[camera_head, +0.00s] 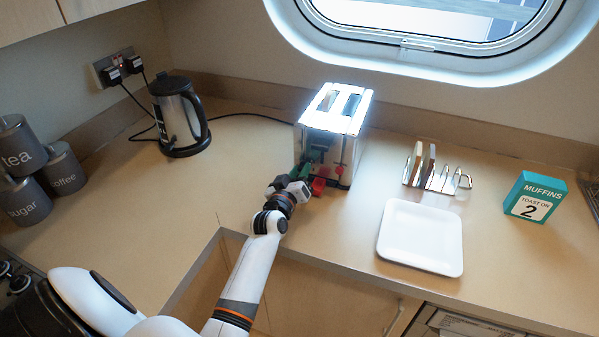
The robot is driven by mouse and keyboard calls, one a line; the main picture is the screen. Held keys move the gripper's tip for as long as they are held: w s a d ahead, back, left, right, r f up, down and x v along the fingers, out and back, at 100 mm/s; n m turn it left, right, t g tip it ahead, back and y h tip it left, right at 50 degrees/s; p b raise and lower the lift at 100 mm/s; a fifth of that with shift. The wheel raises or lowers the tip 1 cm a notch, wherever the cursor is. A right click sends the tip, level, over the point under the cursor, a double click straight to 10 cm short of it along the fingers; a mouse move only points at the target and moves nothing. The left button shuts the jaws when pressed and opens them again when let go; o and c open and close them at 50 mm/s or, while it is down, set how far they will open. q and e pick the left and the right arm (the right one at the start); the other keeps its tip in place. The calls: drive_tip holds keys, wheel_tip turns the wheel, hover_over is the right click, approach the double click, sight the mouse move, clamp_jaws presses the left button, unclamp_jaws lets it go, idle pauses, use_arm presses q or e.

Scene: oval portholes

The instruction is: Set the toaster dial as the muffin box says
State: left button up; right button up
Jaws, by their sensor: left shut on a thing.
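The toaster (345,148) stands on the counter below the window, silver with two dark slots on top. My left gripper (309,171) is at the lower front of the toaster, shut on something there. The dial is hidden behind the gripper, so its setting cannot be read. A small red part (339,170) shows on the toaster's front, right of the gripper. The teal muffin box (535,196) stands at the right and reads "MUFFINS TOAST ON 2". My right gripper is not in view.
A white square plate (421,237) lies in front of a toast rack (437,175) holding bread slices. A kettle (178,117) stands at the left near the wall sockets (118,70). Grey canisters (62,168) are at the far left.

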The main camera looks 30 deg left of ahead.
use_arm(q)
drive_tip(key=o, duration=1)
drive_tip(key=b+v, duration=0.1)
drive_tip(key=v, duration=1.1)
drive_tip(key=shift+s+f, duration=0.1)
